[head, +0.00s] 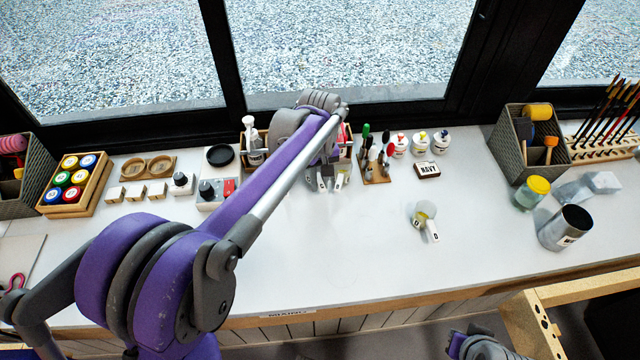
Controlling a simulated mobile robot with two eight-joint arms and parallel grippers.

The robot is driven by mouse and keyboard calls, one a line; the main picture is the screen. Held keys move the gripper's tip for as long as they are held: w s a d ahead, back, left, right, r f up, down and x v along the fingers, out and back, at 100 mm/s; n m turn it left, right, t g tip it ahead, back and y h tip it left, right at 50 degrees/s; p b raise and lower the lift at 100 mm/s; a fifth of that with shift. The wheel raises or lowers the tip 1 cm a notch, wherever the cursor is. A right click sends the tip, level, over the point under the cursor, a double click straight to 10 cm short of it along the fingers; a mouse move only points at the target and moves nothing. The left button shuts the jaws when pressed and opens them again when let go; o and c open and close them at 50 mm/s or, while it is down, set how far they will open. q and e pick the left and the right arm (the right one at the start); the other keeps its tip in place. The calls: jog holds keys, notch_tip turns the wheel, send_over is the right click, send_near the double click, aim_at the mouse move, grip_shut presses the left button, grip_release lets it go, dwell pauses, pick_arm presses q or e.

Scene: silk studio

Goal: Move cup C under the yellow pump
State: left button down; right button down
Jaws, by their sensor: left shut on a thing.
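My left gripper (331,181) is low over the back middle of the table, in front of a wooden rack. It is shut on a small cup with white labelled tabs (341,180), mostly hidden by the fingers; I cannot read its letter. I cannot make out which pump is the yellow one. Part of my right arm, perhaps its gripper (476,346), shows at the bottom edge; its jaws cannot be made out.
Another clear cup with yellow contents and a labelled handle (424,215) stands right of centre. A marker rack (376,172) and a NAVY block (427,170) are near the jars. A metal can (565,229) and a yellow-lidded jar (531,194) stand at right. The front middle is clear.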

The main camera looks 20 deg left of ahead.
pick_arm(q)
jog(key=shift+f+b, duration=0.4)
jog(key=shift+f, duration=0.25)
dwell(0.3)
jog(key=c, duration=0.7)
grip_release()
jog(key=shift+c, duration=0.2)
jog(key=shift+r, duration=0.1)
notch_tip(320, 180, up, 11)
jog(key=shift+f+p, duration=0.15)
jog(key=shift+p, duration=0.4)
jog(key=shift+s, duration=0.25)
jog(key=s+d+f+m+t+p, duration=0.1)
jog(key=s+f+m, duration=0.1)
jog(key=s, duration=0.4)
jog(key=s+f+m+t+p, duration=0.1)
jog(key=s+f+m+t, duration=0.1)
jog(key=s, duration=0.5)
jog(key=s+d+f+m+t+p, duration=0.1)
jog(key=s+f+m+t+p, duration=0.1)
jog(key=s, duration=0.5)
jog(key=shift+s+d+f+m, duration=0.2)
jog(key=shift+d+f+m, duration=0.1)
jog(key=shift+f+m, duration=0.5)
jog(key=shift+s+f, duration=0.15)
